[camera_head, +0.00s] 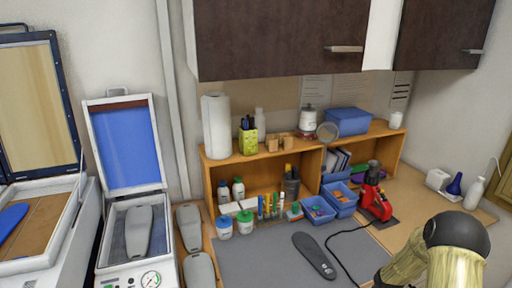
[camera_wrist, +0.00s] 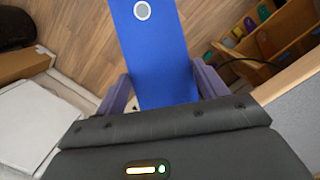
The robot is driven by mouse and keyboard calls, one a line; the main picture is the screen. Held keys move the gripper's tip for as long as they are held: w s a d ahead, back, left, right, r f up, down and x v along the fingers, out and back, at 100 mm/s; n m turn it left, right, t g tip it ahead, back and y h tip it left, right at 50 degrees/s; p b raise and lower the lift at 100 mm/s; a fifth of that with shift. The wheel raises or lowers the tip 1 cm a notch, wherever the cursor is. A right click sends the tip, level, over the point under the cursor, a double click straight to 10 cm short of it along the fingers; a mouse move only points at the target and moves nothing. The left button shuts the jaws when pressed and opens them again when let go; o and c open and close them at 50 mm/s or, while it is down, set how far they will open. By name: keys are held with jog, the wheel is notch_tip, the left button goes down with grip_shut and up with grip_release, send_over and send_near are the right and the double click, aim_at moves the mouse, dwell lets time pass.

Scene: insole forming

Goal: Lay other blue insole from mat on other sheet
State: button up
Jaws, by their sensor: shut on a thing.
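In the wrist view, my gripper (camera_wrist: 163,92) is shut on a blue insole (camera_wrist: 158,45) with a white ring mark. The insole sticks out forward from between the fingers, over the wood-look floor. My gripper and this insole do not show in the head view. A blue piece (camera_head: 11,220), probably the other insole, lies on a brown sheet (camera_head: 42,218) in the left machine, cut off by the picture edge. The grey mat (camera_head: 262,262) on the bench shows no blue insole in its visible part.
The middle machine (camera_head: 118,258) has its blue lid (camera_head: 127,146) open, with a grey foot form (camera_head: 138,231) inside. More grey forms (camera_head: 189,228) stand beside it. A dark sole-shaped thing (camera_head: 314,255) lies on the mat. A red tool (camera_head: 374,190) with a black cable stands behind.

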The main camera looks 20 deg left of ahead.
jog(key=w+a+r+m+p, duration=0.1)
jog(key=r+p, duration=0.4)
jog(key=r, duration=0.7)
jog(key=w+a+r+m+p, duration=0.2)
jog(key=w+r+p, duration=0.3)
jog(key=r, duration=0.8)
jog(key=w+a+r+m+p, duration=0.1)
jog(key=a+r+p, duration=0.3)
jog(key=r, duration=0.9)
jog(key=shift+w+m+y+p, duration=0.35)
jog(key=shift+w+p, duration=0.55)
jog(key=shift+p, duration=0.35)
jog(key=shift+d, duration=0.1)
